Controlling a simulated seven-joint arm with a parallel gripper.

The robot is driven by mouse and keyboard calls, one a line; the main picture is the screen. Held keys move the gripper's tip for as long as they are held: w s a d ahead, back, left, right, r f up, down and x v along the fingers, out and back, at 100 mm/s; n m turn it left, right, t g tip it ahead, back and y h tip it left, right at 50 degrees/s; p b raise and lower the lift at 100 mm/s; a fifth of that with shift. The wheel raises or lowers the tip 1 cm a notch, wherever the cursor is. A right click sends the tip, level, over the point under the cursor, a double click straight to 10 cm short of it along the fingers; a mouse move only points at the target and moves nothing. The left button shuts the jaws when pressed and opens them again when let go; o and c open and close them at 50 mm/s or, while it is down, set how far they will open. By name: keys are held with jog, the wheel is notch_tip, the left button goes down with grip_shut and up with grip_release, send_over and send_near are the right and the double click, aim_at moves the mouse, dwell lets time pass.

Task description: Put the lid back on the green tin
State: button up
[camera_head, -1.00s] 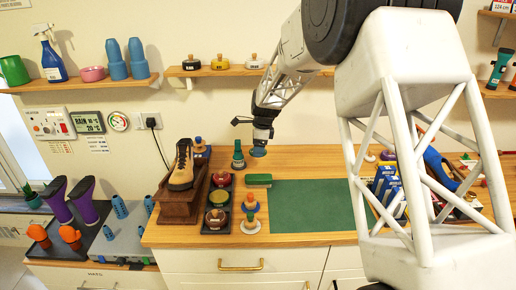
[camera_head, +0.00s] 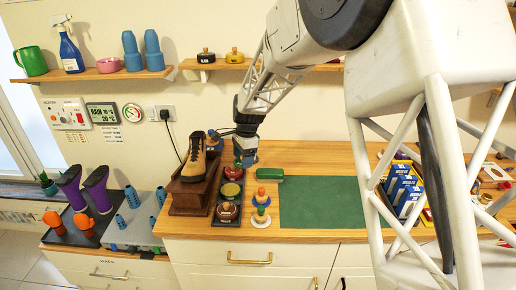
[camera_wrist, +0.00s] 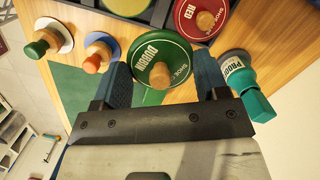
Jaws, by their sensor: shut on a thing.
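My gripper (camera_wrist: 163,78) shows two blue fingers in the wrist view. They are shut on a green lid (camera_wrist: 174,60) with a wooden knob and the word DUBBIN. In the head view my gripper (camera_head: 238,150) is above the back end of the tray of tins, just right of the boot, and mostly hides the lid. An open tin with yellowish-green contents (camera_head: 230,190) sits in the middle of the dark tray. It shows partly at the top edge of the wrist view (camera_wrist: 126,4). The lid is apart from it.
A red-lidded tin (camera_wrist: 196,18) is in the tray by the lid. A teal bottle (camera_wrist: 252,99) stands close to one finger. Two knobbed discs (camera_head: 262,195) (camera_head: 261,220) and a green brush (camera_head: 270,178) stand right of the tray. The boot (camera_head: 198,158) rises at left.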

aim_at(229, 190)
jog(key=s+a+n, duration=0.1)
jog(key=s, duration=0.1)
jog(key=s+a+n, duration=0.1)
jog(key=s+a, duration=0.1)
jog(key=s+a+n, duration=0.1)
jog(key=s, duration=0.1)
jog(key=shift+s+a+f, duration=0.1)
jog(key=shift+a, duration=0.1)
jog(key=shift+f, duration=0.2)
jog(key=shift+f, duration=2.95)
jog(key=shift+f, duration=0.15)
jog(key=shift+c, duration=0.2)
dwell(0.7)
jog(key=o, duration=1)
jog(key=shift+o, duration=0.3)
notch_tip(229, 190, up, 7)
dwell(1.0)
